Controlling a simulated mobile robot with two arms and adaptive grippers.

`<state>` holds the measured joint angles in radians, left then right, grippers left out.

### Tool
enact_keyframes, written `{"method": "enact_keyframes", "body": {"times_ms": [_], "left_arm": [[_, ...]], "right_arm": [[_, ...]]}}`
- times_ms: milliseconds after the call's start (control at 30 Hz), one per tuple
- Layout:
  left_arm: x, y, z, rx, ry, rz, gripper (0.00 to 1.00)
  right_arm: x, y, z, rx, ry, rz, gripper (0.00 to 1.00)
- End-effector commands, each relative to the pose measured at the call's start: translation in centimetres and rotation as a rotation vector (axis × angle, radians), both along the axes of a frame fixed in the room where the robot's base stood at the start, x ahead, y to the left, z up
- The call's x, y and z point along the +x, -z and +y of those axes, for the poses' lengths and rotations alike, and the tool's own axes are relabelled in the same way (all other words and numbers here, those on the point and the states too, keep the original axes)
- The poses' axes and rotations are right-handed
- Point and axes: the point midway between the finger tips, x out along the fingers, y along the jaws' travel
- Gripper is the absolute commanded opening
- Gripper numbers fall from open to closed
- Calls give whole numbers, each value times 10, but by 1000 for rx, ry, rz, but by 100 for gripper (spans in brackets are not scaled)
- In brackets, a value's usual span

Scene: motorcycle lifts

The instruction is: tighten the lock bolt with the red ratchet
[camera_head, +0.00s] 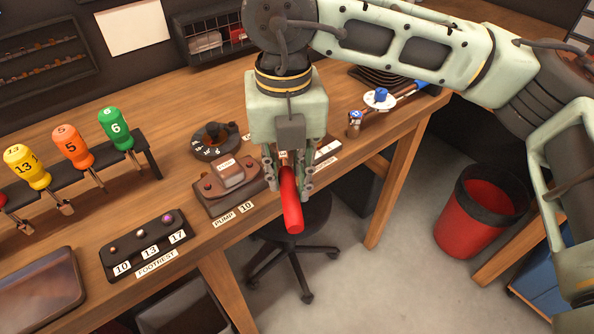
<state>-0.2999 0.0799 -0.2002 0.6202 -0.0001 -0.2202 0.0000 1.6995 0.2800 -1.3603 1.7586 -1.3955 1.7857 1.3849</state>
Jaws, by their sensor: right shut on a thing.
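My right gripper (288,180) points down over the front edge of the bench. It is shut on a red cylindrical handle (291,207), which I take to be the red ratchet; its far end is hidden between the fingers. A brown block labelled PUMP 10 (212,192) sits just left of the gripper on the bench. A black block labelled FOOTREST (147,246), with small bolts and the numbers 10, 13 and 17, lies further left. I cannot tell which bolt is the lock bolt. My left gripper is not in view.
A rack (70,172) holds yellow, orange and green-handled tools at the left. A metal tray (40,290) lies at the front left. A stool (297,235) stands below the bench edge, and a red bin (470,228) stands right.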

Motion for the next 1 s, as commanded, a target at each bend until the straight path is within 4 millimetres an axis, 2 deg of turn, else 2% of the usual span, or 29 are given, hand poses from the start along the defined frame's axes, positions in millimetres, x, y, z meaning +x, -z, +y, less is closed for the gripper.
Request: {"method": "enact_keyframes", "body": {"times_ms": [267,700,1000], "left_arm": [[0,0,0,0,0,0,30],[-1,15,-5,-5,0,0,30],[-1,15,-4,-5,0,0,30]], "right_arm": [[0,0,1,1,4,0,0],[0,1,34,0,237,-1,0],[0,1,36,0,250,0,0]]}}
